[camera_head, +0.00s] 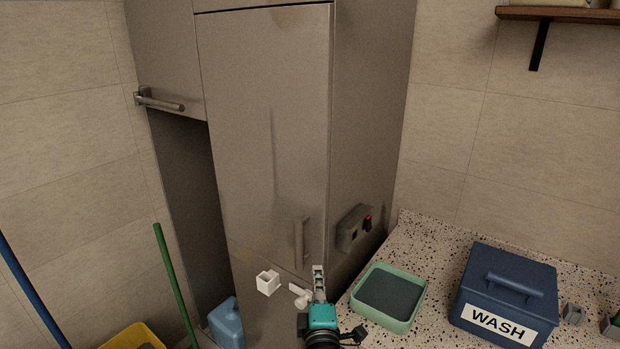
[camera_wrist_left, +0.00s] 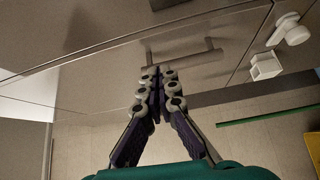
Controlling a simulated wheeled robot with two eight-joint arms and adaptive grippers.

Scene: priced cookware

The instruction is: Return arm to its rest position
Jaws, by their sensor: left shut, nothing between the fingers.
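My left gripper (camera_head: 319,270) has a teal body and grey fingers and is in front of the steel cabinet (camera_head: 265,130), low in the middle of the head view. In the left wrist view its fingers (camera_wrist_left: 161,74) are closed together with nothing between them. The fingertips appear near a bar handle (camera_wrist_left: 185,58) on the cabinet front; whether they touch it I cannot tell. The handle also shows in the head view (camera_head: 306,240), above the gripper. My right gripper is in neither view.
A white box-shaped holder (camera_head: 267,283) and a white knob-like fitting (camera_head: 300,296) are left of the gripper. Right of it, a speckled counter (camera_head: 430,245) carries a green tray (camera_head: 408,318) and a blue WASH bin (camera_head: 510,270). A green pole (camera_head: 175,285) and blue jug (camera_head: 227,325) stand left.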

